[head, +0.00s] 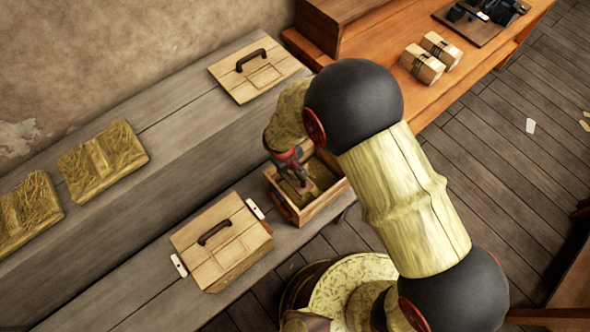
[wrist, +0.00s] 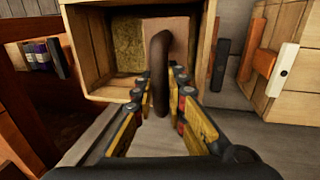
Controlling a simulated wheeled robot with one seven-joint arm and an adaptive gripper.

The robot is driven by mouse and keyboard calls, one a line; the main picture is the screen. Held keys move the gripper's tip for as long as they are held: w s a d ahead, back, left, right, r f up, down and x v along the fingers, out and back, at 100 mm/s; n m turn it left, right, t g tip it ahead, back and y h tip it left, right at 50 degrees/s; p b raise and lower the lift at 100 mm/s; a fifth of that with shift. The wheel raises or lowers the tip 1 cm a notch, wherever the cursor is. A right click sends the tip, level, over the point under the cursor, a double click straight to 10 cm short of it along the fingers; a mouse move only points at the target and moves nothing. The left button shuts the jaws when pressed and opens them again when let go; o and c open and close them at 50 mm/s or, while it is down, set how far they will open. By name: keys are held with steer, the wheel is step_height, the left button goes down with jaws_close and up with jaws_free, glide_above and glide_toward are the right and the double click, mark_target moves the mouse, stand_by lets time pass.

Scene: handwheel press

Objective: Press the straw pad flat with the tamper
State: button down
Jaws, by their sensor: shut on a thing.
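My gripper (head: 291,168) reaches down into an open wooden box (head: 338,190) on the front bench. In the wrist view my gripper (wrist: 160,88) has its fingers on both sides of the tamper's dark brown curved handle (wrist: 160,52) and is shut on it. The tamper's flat brown plate (wrist: 182,28) shows behind the handle, inside the box (wrist: 78,42). The straw pad (wrist: 127,48) shows as greenish-yellow straw beside the plate. The plate's underside is hidden, so I cannot tell whether it touches the straw.
A wooden lid or box with a dark handle (head: 205,250) stands left of the open box. A handled lid (head: 255,72) lies on the rear ledge. Straw pads (head: 102,160) lie further left. Two wrapped bundles (head: 430,60) rest on the orange-brown table.

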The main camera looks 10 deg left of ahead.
step_height(320, 180, down, 17)
steer(key=b, duration=1.1)
steer(key=shift+r, duration=0.2)
steer(key=shift+f+b, duration=0.7)
steer(key=shift+f, duration=0.05)
steer(key=shift+f, duration=0.35)
steer(key=shift+s+d+f+b, duration=0.15)
steer(key=shift+f+b, duration=0.4)
steer(key=shift+b, duration=0.7)
stand_by(3.6)
